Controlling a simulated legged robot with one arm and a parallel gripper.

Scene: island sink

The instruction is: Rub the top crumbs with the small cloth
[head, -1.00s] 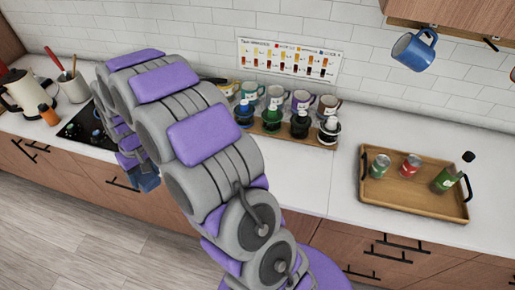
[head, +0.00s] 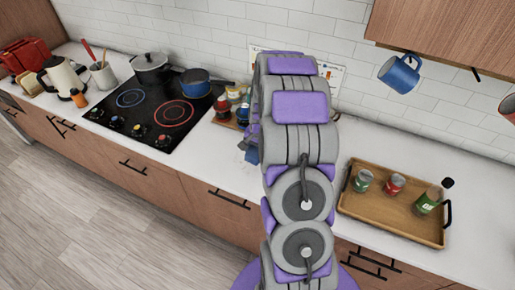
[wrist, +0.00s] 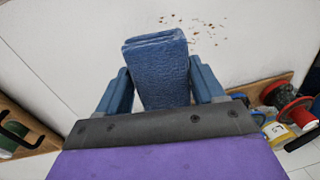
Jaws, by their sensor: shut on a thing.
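In the wrist view my gripper (wrist: 160,88) is shut on the small cloth (wrist: 160,70), a folded blue cloth held between its two blue fingers. The cloth is over the white countertop (wrist: 70,40); I cannot tell if it touches it. Brown crumbs (wrist: 205,30) lie scattered on the counter just beyond the cloth, up and to its right. In the head view my arm covers most of the cloth, and faint specks show on the counter left of the arm.
A wooden rack with bottles (wrist: 288,108) stands to the right in the wrist view. The stovetop (head: 150,108) with a pot (head: 151,68) and a blue pan (head: 195,82) is left of my arm. A wooden tray (head: 385,218) with cans and a bottle is to the right.

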